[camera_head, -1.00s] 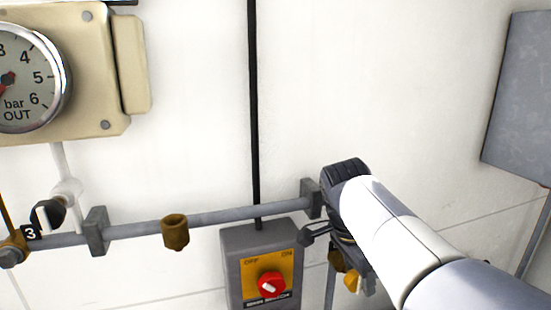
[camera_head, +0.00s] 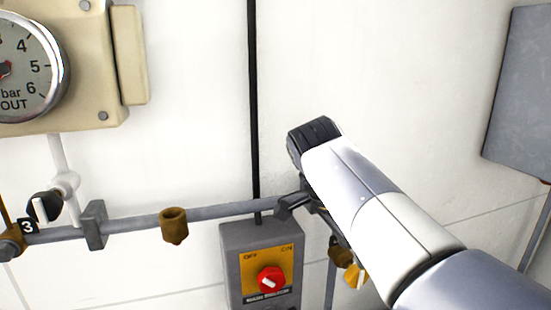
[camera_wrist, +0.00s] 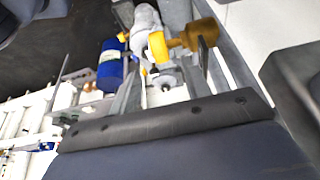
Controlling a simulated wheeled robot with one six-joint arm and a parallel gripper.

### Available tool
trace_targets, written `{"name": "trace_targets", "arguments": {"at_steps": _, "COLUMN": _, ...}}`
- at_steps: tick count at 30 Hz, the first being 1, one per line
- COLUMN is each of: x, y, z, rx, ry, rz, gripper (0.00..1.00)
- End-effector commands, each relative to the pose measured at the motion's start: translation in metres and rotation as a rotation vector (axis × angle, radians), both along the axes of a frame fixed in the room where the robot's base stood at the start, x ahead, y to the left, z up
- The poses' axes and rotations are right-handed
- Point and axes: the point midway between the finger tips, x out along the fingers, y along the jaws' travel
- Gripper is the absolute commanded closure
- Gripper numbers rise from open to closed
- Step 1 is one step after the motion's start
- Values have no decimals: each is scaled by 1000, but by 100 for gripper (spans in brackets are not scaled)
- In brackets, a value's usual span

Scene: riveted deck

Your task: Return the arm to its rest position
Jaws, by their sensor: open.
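My arm reaches in from the lower right of the head view, its white links ending in a dark wrist joint in front of the white wall. My gripper (camera_head: 290,204) shows just below that joint, partly hidden by the arm, near the horizontal pipe (camera_head: 145,224). It is open, and I see nothing held in it. In the wrist view, a yellow fitting (camera_wrist: 172,43) and a blue cylinder (camera_wrist: 110,66) lie beyond the gripper. I cannot tell their distance.
A grey switch box (camera_head: 234,262) with a red knob (camera_head: 271,279) is below the gripper. A beige gauge panel (camera_head: 90,62) is at upper left. A grey cabinet (camera_head: 520,95) hangs at right. A brown fitting (camera_head: 174,226) sits on the pipe.

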Motion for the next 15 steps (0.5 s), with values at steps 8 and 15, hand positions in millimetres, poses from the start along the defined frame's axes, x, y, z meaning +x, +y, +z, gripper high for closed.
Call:
{"name": "trace_targets", "arguments": {"at_steps": 8, "x": 6, "y": -22, "z": -53, "rx": 0, "ry": 4, "rz": -3, "gripper": 55}}
{"name": "trace_targets", "arguments": {"at_steps": 15, "x": 9, "y": -30, "z": -62, "rx": 118, "ry": 40, "rz": -6, "gripper": 55}}
